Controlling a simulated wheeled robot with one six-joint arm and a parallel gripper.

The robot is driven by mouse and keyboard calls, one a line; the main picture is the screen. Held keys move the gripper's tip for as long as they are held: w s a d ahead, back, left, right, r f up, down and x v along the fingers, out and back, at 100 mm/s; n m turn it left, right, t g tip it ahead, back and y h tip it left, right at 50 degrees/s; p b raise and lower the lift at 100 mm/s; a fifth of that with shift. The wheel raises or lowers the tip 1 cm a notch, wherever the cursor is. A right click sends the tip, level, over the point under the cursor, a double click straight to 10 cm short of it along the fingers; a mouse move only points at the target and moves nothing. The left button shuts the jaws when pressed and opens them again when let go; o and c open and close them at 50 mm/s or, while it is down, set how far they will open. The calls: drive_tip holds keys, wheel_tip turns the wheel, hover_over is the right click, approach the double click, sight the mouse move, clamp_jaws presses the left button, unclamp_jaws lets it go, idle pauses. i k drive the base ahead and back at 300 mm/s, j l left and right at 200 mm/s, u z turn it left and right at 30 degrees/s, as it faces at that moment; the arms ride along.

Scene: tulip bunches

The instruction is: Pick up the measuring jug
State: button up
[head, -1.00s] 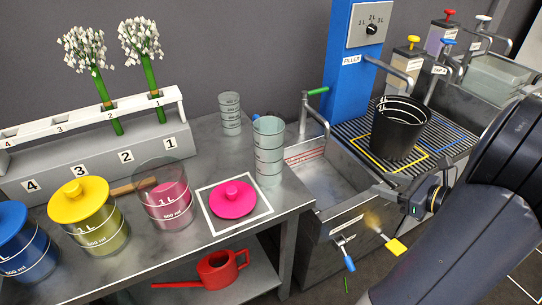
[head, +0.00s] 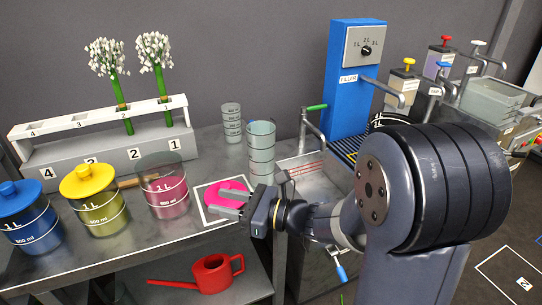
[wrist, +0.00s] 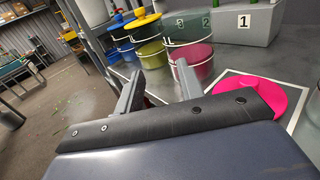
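Two clear, open-topped vessels with graduation lines stand upright on the grey table. The larger one (head: 262,152) is near the right end, and the smaller one (head: 231,124) is behind it to the left. I cannot tell for certain which is the measuring jug; neither shows clearly in the wrist view. My gripper (head: 214,203) is at the table's front edge, left of and nearer than the larger vessel, apart from both. Its fingers overlap the pink lid in the head view. In the wrist view my gripper (wrist: 160,68) has its two fingers apart with nothing between them.
The pink lid (head: 226,189) lies in a white-outlined square. The open pink jar (head: 165,190), lidded yellow jar (head: 95,205) and blue jar (head: 28,222) stand left. A numbered rack (head: 110,160) holds two flower bunches. A red watering can (head: 210,272) is below. The sink (head: 318,175) is right.

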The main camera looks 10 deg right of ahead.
sight(258, 151)
drive_tip(key=j+z, duration=0.1)
drive_tip(key=z, duration=0.65)
drive_tip(key=j+z, duration=0.15)
drive_tip(key=z, duration=0.25)
drive_tip(key=j+z, duration=0.1)
drive_tip(key=z, duration=0.3)
drive_tip(key=k+j, duration=0.1)
drive_tip(key=j, duration=0.3)
drive_tip(key=j+z, duration=0.1)
drive_tip(key=j, duration=0.25)
drive_tip(key=k+j, duration=0.15)
drive_tip(key=j, duration=0.25)
drive_tip(key=z, duration=0.05)
